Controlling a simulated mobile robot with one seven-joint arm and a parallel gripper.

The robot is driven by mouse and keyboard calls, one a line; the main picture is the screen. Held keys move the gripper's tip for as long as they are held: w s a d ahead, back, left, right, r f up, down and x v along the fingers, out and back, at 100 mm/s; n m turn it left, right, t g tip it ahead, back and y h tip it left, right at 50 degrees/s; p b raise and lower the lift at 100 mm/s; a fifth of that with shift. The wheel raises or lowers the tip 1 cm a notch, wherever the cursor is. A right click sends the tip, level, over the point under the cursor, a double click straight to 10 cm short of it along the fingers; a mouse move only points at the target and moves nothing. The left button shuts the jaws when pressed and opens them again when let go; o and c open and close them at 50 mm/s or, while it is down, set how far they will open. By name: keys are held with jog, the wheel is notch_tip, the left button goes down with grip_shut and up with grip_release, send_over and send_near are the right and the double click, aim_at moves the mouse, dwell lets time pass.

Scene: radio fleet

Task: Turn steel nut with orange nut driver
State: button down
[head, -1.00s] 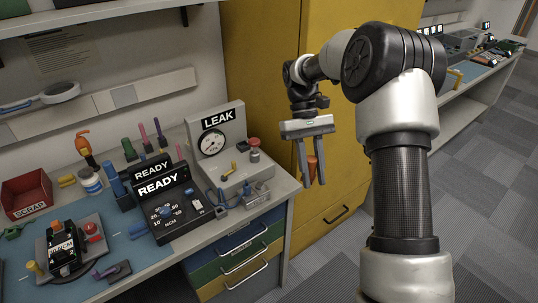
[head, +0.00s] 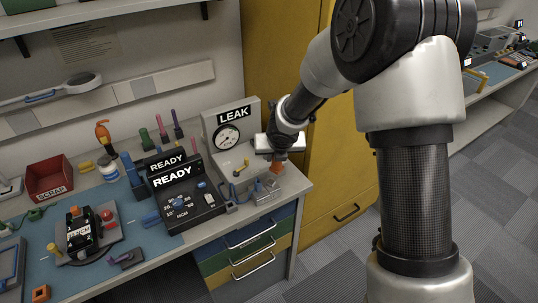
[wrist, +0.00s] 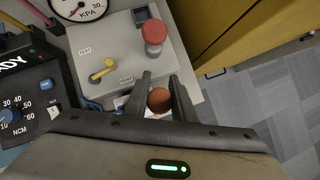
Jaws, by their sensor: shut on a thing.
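My gripper (wrist: 161,88) is shut on the orange nut driver (wrist: 160,101), whose round end shows between the two dark fingers in the wrist view. In the head view the driver (head: 277,168) is over the small grey metal fixture (head: 266,191) at the right end of the bench, in front of the LEAK gauge unit (head: 229,134). The steel nut cannot be made out; the gripper and driver hide that spot. I cannot tell whether the driver touches the nut.
A red knob (wrist: 154,32) and a yellow lever (wrist: 103,70) stand on the LEAK unit close to my gripper. The READY torque box (head: 187,205) is to the left. A yellow cabinet (head: 330,190) is at the right. A red SCRAP bin (head: 48,180) sits farther left.

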aim_at(271, 167)
jog(key=shift+s+a+f+n+y, duration=0.1)
jog(key=shift+s+a+n+y, duration=0.15)
jog(key=shift+a+n, duration=0.3)
jog(key=shift+s+a+n+y, duration=0.15)
jog(key=shift+a+n+y, duration=0.2)
jog(key=shift+a+n, duration=0.15)
jog(key=shift+f+b, duration=2.05)
jog(key=shift+b, duration=0.25)
jog(key=shift+f+b, duration=0.35)
jog(key=shift+b, duration=0.05)
jog(key=shift+m+b, duration=0.25)
jog(key=shift+b, duration=0.15)
